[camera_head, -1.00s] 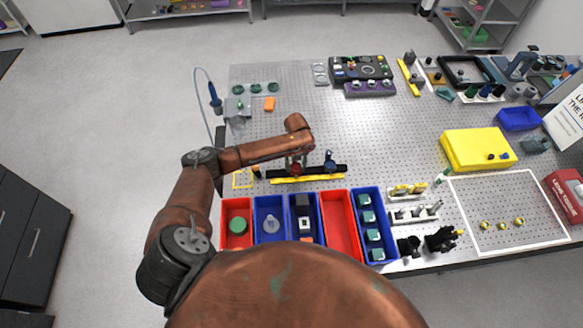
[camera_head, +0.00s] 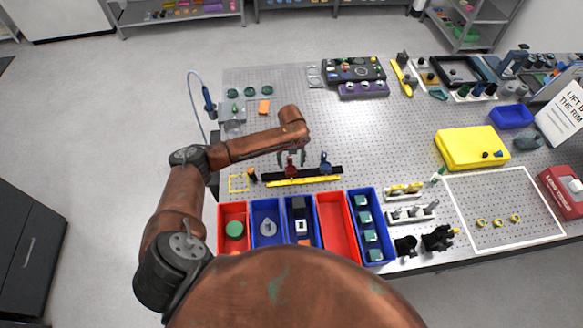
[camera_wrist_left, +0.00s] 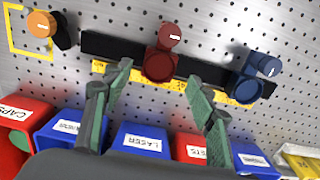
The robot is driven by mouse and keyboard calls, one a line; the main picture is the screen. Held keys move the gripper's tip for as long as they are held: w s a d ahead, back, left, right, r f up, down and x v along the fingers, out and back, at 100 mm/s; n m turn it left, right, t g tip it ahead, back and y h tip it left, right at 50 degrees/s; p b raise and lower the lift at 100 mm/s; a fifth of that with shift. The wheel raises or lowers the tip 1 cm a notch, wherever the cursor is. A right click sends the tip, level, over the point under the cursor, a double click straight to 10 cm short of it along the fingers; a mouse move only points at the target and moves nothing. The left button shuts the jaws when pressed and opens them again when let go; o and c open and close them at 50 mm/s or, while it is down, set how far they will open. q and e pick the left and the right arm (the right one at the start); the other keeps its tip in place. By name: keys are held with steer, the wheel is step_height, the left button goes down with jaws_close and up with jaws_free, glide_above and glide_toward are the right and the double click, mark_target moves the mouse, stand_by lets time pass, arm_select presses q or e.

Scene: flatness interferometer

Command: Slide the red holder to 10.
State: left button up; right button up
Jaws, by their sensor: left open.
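The red holder (camera_head: 291,171) sits on a black rail (camera_head: 315,174) with a yellow scale strip (camera_head: 305,181) along its near side. In the left wrist view the red holder (camera_wrist_left: 160,62) stands upright on the rail; the scale's numbers are too small to read. A blue holder (camera_head: 325,163) sits on the same rail, to the right of the red one. My left gripper (camera_head: 291,157) is open above the red holder. In the left wrist view its green-padded fingers (camera_wrist_left: 160,75) are spread on either side of the red holder, with clear gaps. My right gripper is not in view.
Red and blue bins (camera_head: 335,222) line the near edge, close to the rail. An orange-topped piece (camera_wrist_left: 41,24) stands by a yellow square outline left of the rail. A yellow block (camera_head: 470,148) lies to the right. The board behind the rail is mostly clear.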

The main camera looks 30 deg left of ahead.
mark_target(291, 170)
arm_select(q)
step_height(291, 170, up, 7)
stand_by(0.3)
steer(key=shift+f, duration=0.15)
stand_by(0.6)
